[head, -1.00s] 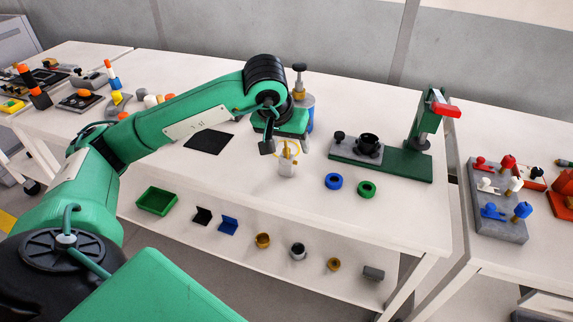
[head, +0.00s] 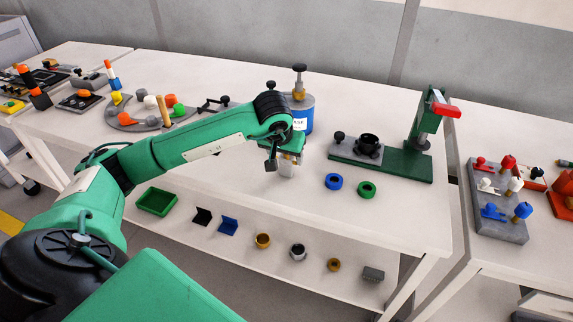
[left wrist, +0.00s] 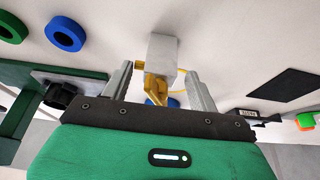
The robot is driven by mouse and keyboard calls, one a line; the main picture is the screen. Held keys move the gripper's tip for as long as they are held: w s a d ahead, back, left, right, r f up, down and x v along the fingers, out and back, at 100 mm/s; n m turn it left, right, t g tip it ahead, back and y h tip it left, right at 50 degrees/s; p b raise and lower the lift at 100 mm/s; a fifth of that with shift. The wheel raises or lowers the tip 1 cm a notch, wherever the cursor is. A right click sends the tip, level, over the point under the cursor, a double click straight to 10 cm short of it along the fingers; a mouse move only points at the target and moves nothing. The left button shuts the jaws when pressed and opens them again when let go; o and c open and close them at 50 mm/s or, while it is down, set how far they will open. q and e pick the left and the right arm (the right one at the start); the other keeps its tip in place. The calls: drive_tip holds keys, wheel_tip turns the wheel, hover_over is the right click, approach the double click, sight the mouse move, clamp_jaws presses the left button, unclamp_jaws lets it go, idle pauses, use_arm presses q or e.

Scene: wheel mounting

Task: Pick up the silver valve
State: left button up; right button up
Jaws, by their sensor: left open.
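A pale grey-white block (head: 287,171) with gold metal parts stands on the table, left of the blue ring. It also shows in the left wrist view (left wrist: 162,50), with its gold part (left wrist: 155,80) between my fingers. My left gripper (head: 285,161) is open and over the block, its fingers (left wrist: 158,79) on either side of the gold part with visible gaps. A grey metal knob-topped fitting (head: 299,80) sits on the blue canister behind it. I cannot tell for certain which one is the silver valve. My right gripper is not in view.
A blue ring (head: 333,181) and a green ring (head: 366,189) lie to the right. A green press stand (head: 404,164) is farther right. The blue canister (head: 307,120) stands close behind my gripper. Small parts and a green tray (head: 156,201) lie on the lower shelf.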

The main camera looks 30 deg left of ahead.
use_arm(q)
drive_tip(key=shift+x, duration=1)
drive_tip(key=c, duration=1.3)
